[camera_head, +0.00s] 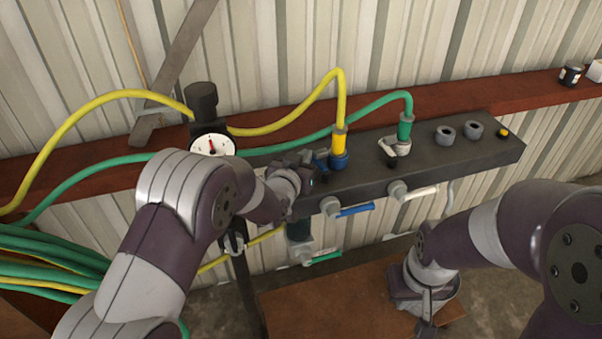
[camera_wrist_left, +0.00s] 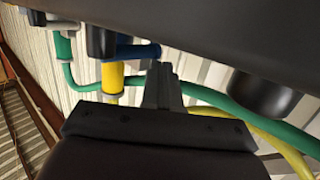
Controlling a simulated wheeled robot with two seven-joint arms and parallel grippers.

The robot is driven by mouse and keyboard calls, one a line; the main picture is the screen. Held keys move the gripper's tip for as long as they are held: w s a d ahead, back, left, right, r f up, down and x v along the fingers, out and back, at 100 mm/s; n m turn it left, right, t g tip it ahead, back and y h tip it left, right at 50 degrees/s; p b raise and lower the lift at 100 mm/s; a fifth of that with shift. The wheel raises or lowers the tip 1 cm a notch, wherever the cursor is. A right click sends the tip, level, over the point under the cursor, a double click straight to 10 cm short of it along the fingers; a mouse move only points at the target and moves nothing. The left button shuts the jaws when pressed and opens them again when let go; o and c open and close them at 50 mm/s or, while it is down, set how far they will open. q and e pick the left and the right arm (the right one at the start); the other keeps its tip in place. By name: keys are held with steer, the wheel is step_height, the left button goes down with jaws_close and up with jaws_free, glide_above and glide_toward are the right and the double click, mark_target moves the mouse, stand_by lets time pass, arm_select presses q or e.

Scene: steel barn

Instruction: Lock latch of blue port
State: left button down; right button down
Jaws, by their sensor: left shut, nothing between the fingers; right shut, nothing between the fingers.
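The blue port (camera_head: 339,161) sits on top of the dark manifold, and a yellow hose connector (camera_head: 339,141) stands upright in it. A blue lever, apparently its latch (camera_head: 320,156), shows at the left of the port, partly hidden by my left gripper. My left gripper (camera_head: 309,172) is shut and empty, close beside the port on its left; I cannot tell whether it touches the latch. In the left wrist view the shut fingers (camera_wrist_left: 160,85) point toward the blue latch and port (camera_wrist_left: 138,52). My right gripper (camera_head: 427,312) is shut and empty, low in front of the manifold.
The dark manifold (camera_head: 460,152) also carries a white port (camera_head: 394,147) with a green connector, two empty grey sockets and a yellow button. Blue (camera_head: 354,210), white (camera_head: 420,193) and green (camera_head: 323,257) valve handles lie below. A gauge (camera_head: 212,145) and hoses are at left.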

arm_select(q)
steer(key=v, duration=1.2)
steer(key=shift+s+b, duration=0.3)
steer(key=shift+b, duration=0.1)
